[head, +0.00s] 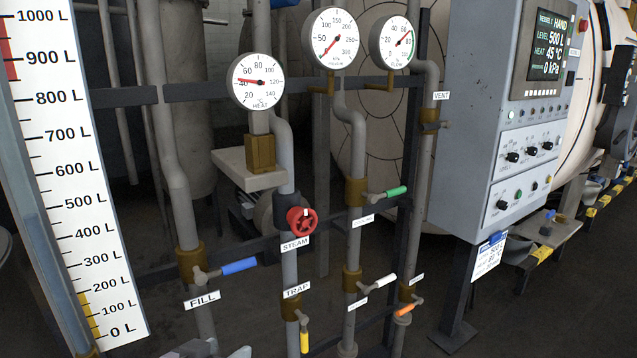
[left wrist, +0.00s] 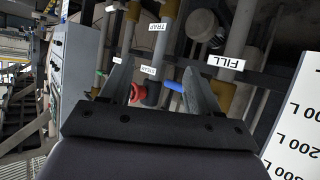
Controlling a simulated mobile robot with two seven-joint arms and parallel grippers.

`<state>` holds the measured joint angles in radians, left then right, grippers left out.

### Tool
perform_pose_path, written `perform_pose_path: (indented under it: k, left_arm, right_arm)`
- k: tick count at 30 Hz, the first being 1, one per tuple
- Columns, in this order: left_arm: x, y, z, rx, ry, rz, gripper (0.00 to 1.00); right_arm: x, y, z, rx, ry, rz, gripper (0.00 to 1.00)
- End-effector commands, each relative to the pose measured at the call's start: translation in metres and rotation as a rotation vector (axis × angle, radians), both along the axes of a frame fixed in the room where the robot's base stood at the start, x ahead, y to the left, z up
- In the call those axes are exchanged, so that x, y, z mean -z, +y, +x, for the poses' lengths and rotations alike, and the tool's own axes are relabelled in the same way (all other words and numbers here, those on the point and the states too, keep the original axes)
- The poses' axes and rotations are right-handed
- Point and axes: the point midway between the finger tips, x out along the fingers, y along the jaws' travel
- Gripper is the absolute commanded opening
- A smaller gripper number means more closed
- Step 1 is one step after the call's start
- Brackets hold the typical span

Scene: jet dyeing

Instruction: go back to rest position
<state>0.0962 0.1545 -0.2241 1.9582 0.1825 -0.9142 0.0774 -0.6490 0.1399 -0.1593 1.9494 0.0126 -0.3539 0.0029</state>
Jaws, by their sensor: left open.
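My left gripper (head: 215,351) shows only its fingertips at the bottom edge of the head view, below the FILL label (head: 201,300). In the left wrist view my left gripper (left wrist: 158,90) is open, with its two grey fingers spread and nothing held. The blue FILL handle (head: 239,266) and red STEAM handwheel (head: 301,220) lie beyond the fingers. In the wrist view the blue handle (left wrist: 174,86) and red wheel (left wrist: 137,92) appear between the fingers, apart from them as far as I can tell. My right gripper is in neither view.
A control panel (head: 520,130) stands at the right. A litre scale (head: 75,180) rises at the left. Three gauges, including the heat gauge (head: 257,82), top the pipes. Green (head: 396,191), white (head: 386,280), orange (head: 404,310) and yellow (head: 304,342) valve handles stick out from the pipework.

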Motion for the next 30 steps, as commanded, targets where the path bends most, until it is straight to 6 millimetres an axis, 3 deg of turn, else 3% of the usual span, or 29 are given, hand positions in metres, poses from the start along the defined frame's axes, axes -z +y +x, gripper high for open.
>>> perform_pose_path:
  k: [1, 6, 12, 15, 21, 30]
  left_arm:
    - [0.025, 0.003, -0.015, -0.008, 0.024, 0.002, 0.62]
    - [0.088, 0.012, -0.066, -0.03, 0.064, 0.022, 0.62]
    - [0.148, 0.023, -0.139, -0.045, 0.108, 0.056, 0.62]
    - [0.167, 0.027, -0.172, -0.046, 0.126, 0.072, 0.62]
    - [0.185, 0.032, -0.211, -0.045, 0.143, 0.093, 0.62]
    - [0.187, 0.032, -0.217, -0.044, 0.144, 0.098, 0.62]
  right_arm:
    - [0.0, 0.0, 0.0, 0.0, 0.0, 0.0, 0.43]
    - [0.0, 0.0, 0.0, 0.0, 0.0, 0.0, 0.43]
    - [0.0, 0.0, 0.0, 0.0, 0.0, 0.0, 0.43]
    - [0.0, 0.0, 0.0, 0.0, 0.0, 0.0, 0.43]
    - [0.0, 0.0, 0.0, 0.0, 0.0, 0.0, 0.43]
    - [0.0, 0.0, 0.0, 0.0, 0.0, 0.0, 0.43]
